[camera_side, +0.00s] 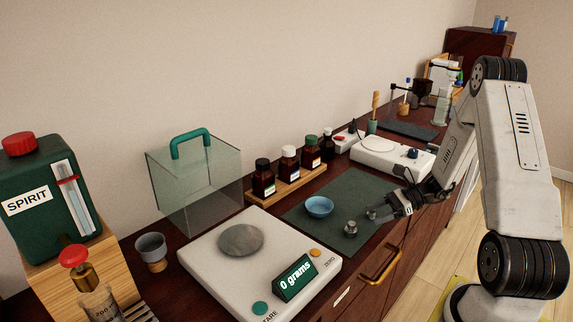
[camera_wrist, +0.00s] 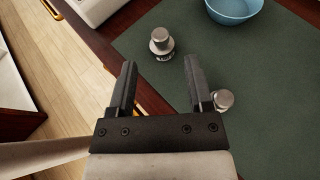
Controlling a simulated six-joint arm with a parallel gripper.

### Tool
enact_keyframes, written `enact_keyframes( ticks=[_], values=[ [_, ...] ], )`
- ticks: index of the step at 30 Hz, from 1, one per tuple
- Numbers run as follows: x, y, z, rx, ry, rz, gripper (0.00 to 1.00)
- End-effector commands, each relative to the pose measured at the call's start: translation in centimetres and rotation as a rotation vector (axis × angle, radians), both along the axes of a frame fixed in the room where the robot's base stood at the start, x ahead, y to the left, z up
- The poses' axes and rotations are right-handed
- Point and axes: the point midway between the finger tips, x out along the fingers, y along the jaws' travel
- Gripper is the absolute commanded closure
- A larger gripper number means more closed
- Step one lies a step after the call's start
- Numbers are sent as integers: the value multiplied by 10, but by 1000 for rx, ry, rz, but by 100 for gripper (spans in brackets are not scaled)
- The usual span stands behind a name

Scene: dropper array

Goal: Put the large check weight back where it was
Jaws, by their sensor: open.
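A silvery knobbed check weight (camera_side: 350,229) stands upright on the dark green mat (camera_side: 288,217), near its front edge. In the wrist view this weight (camera_wrist: 161,43) is ahead of the fingertips, in line with the gap between them, and looks the larger of two. A second, smaller-looking weight (camera_wrist: 224,100) is beside the right finger, partly hidden by it. My gripper (camera_wrist: 158,72) is open and empty, low over the mat; in the side view my gripper (camera_side: 376,214) is just right of the weight. The balance (camera_side: 207,264) reads 0 grams, its round pan (camera_side: 241,240) empty.
A blue bowl (camera_side: 319,207) sits on the mat behind the weight. A bottle rack (camera_side: 290,180) and a clear cover with a green handle (camera_side: 190,148) stand behind. A white hotplate-like device (camera_side: 388,157) is beyond the mat. The counter's front edge is close to my gripper.

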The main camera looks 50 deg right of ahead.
Motion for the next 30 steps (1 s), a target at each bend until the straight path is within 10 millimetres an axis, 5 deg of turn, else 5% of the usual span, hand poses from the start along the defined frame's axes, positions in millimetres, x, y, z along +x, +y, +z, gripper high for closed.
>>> enact_keyframes(
  ticks=[11, 21, 30],
  values=[
    [2, 30, 3, -109, 27, 158, 35],
    [-13, 105, 11, -511, 23, 686, 35],
    [-28, 148, 26, -956, -154, 1214, 35]
  ],
)
